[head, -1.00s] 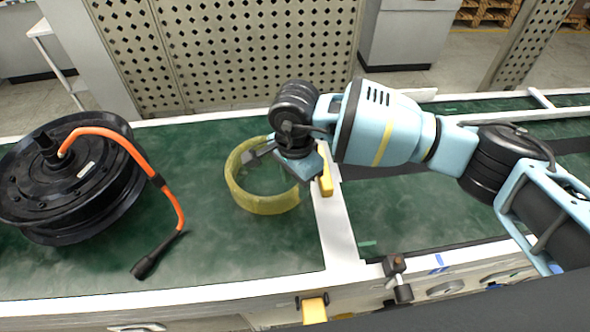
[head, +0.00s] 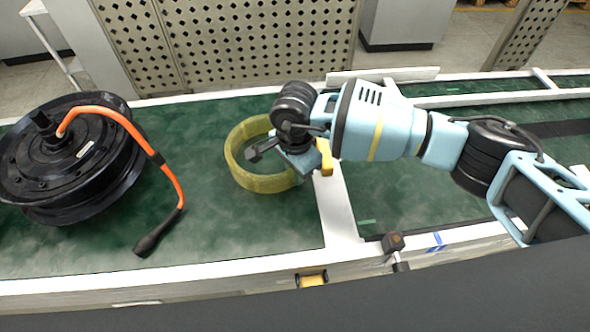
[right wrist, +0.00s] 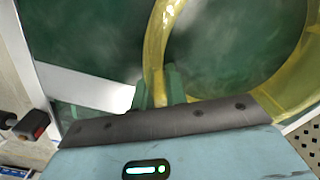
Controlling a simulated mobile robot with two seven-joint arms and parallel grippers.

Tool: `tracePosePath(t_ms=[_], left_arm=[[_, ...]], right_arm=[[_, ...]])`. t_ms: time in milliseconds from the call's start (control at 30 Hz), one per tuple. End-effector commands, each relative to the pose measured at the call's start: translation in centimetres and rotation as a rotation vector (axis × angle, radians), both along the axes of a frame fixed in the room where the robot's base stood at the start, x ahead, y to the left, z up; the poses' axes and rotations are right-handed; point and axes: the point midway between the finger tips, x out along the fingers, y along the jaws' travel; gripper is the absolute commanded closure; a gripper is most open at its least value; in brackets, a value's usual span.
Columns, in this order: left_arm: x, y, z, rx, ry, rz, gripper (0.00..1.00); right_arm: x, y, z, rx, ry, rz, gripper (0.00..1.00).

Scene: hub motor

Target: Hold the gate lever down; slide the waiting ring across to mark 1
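The translucent yellow ring (head: 262,183) lies on the green bed, left of the white divider (head: 337,205). My right gripper (head: 287,165) is low at the ring's right side. In the right wrist view its two fingers (right wrist: 160,92) stand close on either side of the ring's wall (right wrist: 157,45) and appear shut on it; contact is partly hidden. A yellow piece (head: 326,157) shows beside the gripper at the divider. A dark knob-ended lever (head: 393,243) stands at the front rail; I cannot tell for sure whether it is the gate lever. My left gripper is not in view.
A black hub motor (head: 70,165) with an orange cable (head: 165,172) and dark plug (head: 155,235) lies at the left. A yellow block (head: 312,278) is on the front face. The green bed (head: 400,190) right of the divider is clear below my arm.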

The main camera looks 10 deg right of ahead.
Motion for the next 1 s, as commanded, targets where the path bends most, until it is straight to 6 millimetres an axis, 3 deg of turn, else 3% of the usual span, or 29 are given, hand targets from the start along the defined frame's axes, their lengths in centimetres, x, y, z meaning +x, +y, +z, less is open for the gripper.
tracePosePath(t_ms=[367, 1000], left_arm=[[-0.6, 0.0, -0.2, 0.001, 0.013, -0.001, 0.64], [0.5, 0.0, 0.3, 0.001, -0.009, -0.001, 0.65]], right_arm=[[0.0, 0.0, 0.1, 0.001, -0.001, 0.000, 1.00], [0.1, 0.0, 0.7, 0.002, -0.003, 0.000, 1.00]])
